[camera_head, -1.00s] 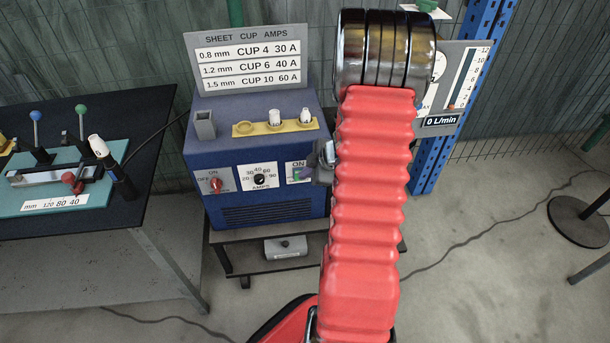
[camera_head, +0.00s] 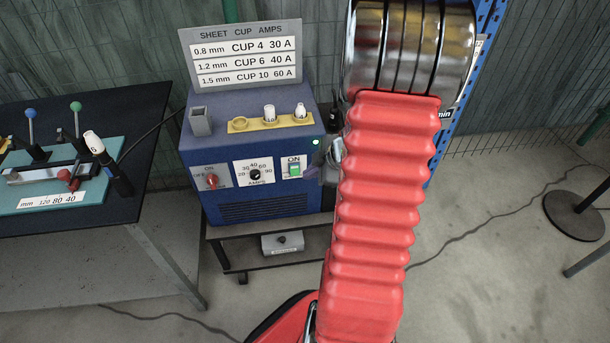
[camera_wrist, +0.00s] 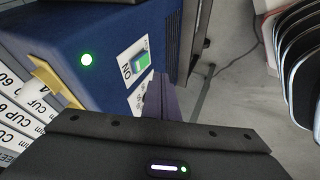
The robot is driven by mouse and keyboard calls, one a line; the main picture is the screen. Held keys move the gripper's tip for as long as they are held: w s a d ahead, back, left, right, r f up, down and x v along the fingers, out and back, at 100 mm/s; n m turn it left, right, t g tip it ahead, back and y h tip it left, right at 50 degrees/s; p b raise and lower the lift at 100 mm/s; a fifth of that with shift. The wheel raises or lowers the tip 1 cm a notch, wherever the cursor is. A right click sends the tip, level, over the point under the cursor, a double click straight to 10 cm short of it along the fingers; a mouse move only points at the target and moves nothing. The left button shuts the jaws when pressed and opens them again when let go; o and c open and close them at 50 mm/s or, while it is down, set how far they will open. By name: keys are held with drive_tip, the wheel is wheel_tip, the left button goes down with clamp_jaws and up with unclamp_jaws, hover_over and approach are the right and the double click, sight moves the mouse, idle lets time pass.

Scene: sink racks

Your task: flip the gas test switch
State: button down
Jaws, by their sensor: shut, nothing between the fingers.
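A green rocker switch (camera_head: 295,169) sits on a white plate marked ON, at the right of the blue machine's (camera_head: 235,207) front panel. It also shows in the wrist view (camera_wrist: 142,62), bright green. I cannot read any gas label on it. A round green lamp (camera_head: 316,142) glows near the machine's upper right corner, and shows large in the wrist view (camera_wrist: 86,59). My gripper (camera_wrist: 160,82) is shut and empty, its tips just off the front panel, beside the switch and apart from it. In the head view my red arm hides part of the gripper.
A yellow cup holder (camera_head: 257,126) and a sheet chart (camera_head: 240,54) are on top. A table with a teal board (camera_head: 30,203) stands left. My arm mostly hides the flow gauge.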

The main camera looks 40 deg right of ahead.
drive_tip(key=shift+v, duration=2.55)
drive_tip(key=w+r+m+t+h, duration=0.25)
drive_tip(key=w+r+h, duration=0.35)
drive_tip(key=r, duration=0.6)
drive_tip(key=a+r+m+g+h, duration=0.1)
drive_tip(key=a+r+m, duration=0.35)
drive_tip(key=r, duration=0.25)
drive_tip(key=s+a+m+g+y, duration=0.1)
drive_tip(key=s+a, duration=0.3)
drive_tip(key=a, duration=0.5)
drive_tip(key=s+a+m+g+y, duration=0.1)
drive_tip(key=s+a+y, duration=0.2)
drive_tip(key=s+a, duration=0.2)
drive_tip(key=s+a+m+g+y, duration=0.1)
drive_tip(key=s+a, duration=0.4)
drive_tip(key=a, duration=0.7)
drive_tip(key=shift+s+a+r+y, duration=0.2)
drive_tip(key=shift+a+r+y, duration=0.25)
drive_tip(key=shift+y, duration=0.25)
